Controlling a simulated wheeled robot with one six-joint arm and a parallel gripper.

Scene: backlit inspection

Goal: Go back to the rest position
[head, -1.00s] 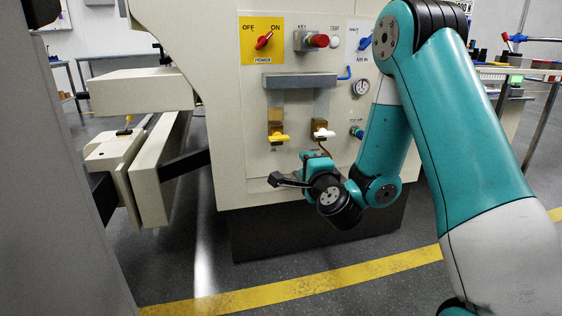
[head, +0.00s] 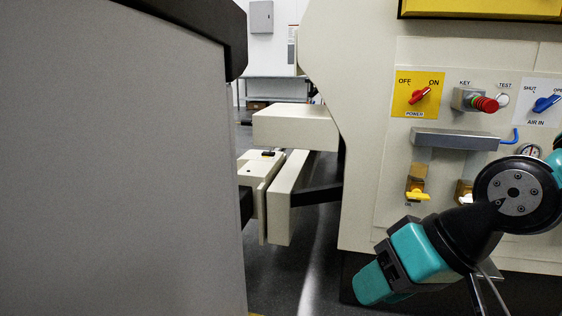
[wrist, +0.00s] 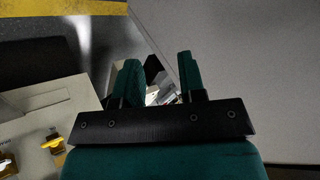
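My gripper (wrist: 158,68) is open and empty; in the wrist view its two teal fingers stand apart with nothing between them. In the head view my teal and black gripper (head: 398,265) hangs at the lower right, in front of the lower part of the cream machine (head: 360,130). It points down and to the left, apart from the controls. My wrist joint covers part of the white-handled valve (head: 465,196) and the right side of the panel.
A large grey panel (head: 110,150) fills the left. The panel has a red power switch (head: 420,95), a red key knob (head: 485,104), a blue air switch (head: 546,103) and a yellow valve (head: 417,194). A cream arm (head: 295,128) juts left from the machine. A narrow floor strip shows between.

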